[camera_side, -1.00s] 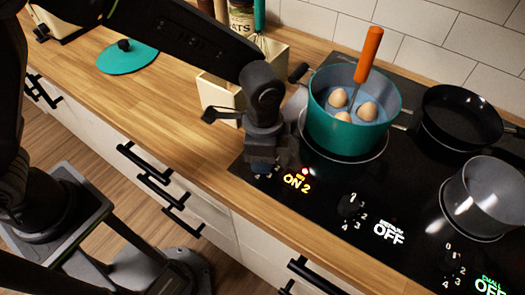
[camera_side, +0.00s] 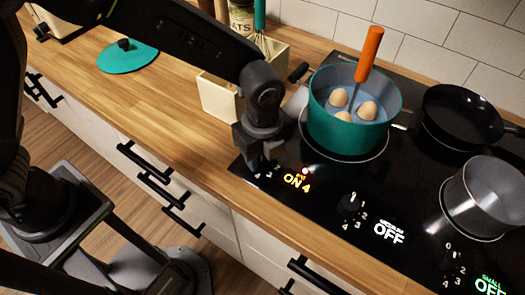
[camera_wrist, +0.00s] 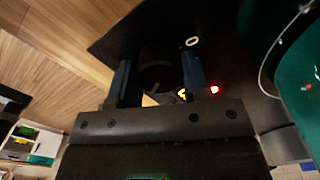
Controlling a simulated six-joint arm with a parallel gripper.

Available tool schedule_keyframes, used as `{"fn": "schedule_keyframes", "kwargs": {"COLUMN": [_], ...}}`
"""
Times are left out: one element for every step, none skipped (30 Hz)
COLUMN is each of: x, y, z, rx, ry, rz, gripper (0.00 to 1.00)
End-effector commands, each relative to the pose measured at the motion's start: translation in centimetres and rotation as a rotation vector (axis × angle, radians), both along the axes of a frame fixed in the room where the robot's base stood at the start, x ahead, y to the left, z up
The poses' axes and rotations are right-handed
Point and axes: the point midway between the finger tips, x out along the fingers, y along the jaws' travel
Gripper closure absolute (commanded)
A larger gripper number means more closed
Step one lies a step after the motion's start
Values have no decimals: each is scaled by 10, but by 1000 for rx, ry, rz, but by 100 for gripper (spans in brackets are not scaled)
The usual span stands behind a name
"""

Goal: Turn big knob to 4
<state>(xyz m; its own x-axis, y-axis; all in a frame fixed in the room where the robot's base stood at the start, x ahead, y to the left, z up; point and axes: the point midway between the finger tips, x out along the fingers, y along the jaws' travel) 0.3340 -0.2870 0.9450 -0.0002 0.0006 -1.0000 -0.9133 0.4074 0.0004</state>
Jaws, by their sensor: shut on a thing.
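My gripper (camera_side: 257,162) points down at the left front corner of the black cooktop (camera_side: 300,213). Its fingers are shut on the big knob, which the gripper hides in the side view. The display (camera_side: 297,183) beside it glows "ON 4" in yellow, with a small red light above. In the wrist view my gripper (camera_wrist: 160,80) has its two fingers on either side of the dark, round big knob (camera_wrist: 158,62). A red light (camera_wrist: 214,90) shows to the right of the fingers there.
A teal pot (camera_side: 345,130) with eggs and an orange-handled utensil (camera_side: 369,50) stands close to the right of my gripper. A cream box (camera_side: 222,98) is behind it. The medium knob (camera_side: 349,205) and small knob (camera_side: 452,262) show OFF displays.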

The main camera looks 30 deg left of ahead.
Motion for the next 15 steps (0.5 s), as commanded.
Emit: {"fn": "schedule_keyframes", "kwargs": {"x": [0,0,0,0,0,0,0,0,0,0,0,0,0,0,0], "y": [-1,-1,-1,-1,-1,-1,-1,-1,-1,-1,-1,-1,-1,-1,-1], "z": [1,1,1,1,1,1,1,1,1,1,1,1,1,1,1], "rx": [-4,-4,-4,-4,-4,-4,-4,-4,-3,-4,-3,-4,-3,-3,-3], "ry": [-2,-2,-2,-2,-2,-2,-2,-2,-3,-2,-3,-2,-3,-3,-3], "rz": [-31,-50,-75,-93,-108,-129,-141,-154,-169,-179,-188,-198,-204,-210,-216], "gripper": [80,80,80,80,80,80,80,80,80,80,80,80,80,80,80]}}
